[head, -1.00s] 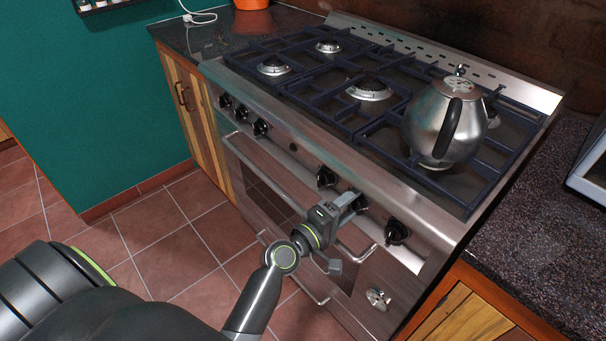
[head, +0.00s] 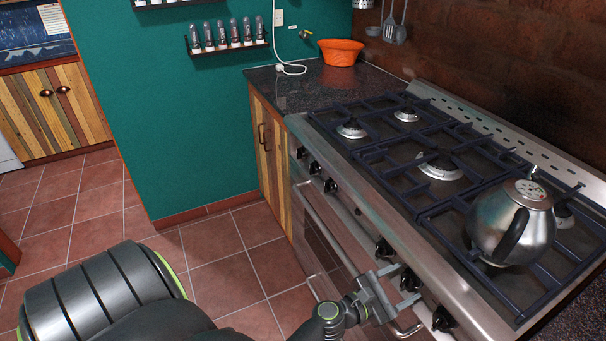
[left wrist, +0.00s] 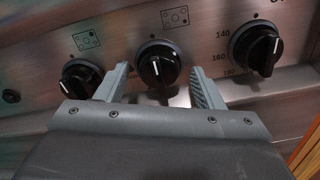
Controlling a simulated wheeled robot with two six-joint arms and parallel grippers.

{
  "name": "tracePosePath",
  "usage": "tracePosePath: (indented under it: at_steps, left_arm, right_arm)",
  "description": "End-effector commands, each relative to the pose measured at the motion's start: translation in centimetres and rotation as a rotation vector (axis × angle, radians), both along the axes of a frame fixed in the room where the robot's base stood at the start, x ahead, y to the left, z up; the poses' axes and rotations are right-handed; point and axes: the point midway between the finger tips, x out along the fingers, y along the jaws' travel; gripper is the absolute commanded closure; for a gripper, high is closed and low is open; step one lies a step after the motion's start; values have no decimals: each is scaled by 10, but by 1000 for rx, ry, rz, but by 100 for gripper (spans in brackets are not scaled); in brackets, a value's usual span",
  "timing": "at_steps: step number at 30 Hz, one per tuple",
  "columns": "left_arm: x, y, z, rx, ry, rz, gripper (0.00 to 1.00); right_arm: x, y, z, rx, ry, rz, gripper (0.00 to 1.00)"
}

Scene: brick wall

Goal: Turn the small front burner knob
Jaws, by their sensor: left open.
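The stove's front panel carries black knobs in two groups. In the left wrist view, the middle knob (left wrist: 158,65) has a burner diagram above it and stands between the fingers of my left gripper (left wrist: 160,70). The gripper is open, with a gap visible on both sides of the knob. A second burner knob (left wrist: 78,78) is to the left, and a knob with temperature numbers (left wrist: 257,47) is to the right. In the head view my left gripper (head: 395,285) is at the middle knob (head: 411,279) of the right-hand group. My right gripper is not in view.
The stove (head: 345,215) has an oven door handle (head: 323,232) below the knobs. A metal kettle (head: 510,225) stands on the right of the hob. An orange bowl (head: 340,52) is on the back counter. The tiled floor (head: 215,250) left of the stove is clear.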

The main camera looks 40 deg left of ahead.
Motion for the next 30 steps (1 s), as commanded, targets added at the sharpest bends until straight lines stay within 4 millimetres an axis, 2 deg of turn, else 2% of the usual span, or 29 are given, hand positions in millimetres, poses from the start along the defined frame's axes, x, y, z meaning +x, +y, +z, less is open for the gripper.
tracePosePath:
  at_steps: [1,7,9,19,30]
  left_arm:
    - [0,0,5,-58,23,0,39]
    - [0,0,6,-306,113,1,39]
    - [-17,7,-2,-295,109,2,39]
    - [-80,30,-3,-288,105,2,39]
    - [-150,55,-4,-287,106,2,39]
  right_arm:
    - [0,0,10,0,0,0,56]
    - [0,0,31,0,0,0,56]
    - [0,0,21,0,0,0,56]
    - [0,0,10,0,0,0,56]
    - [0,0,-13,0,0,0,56]
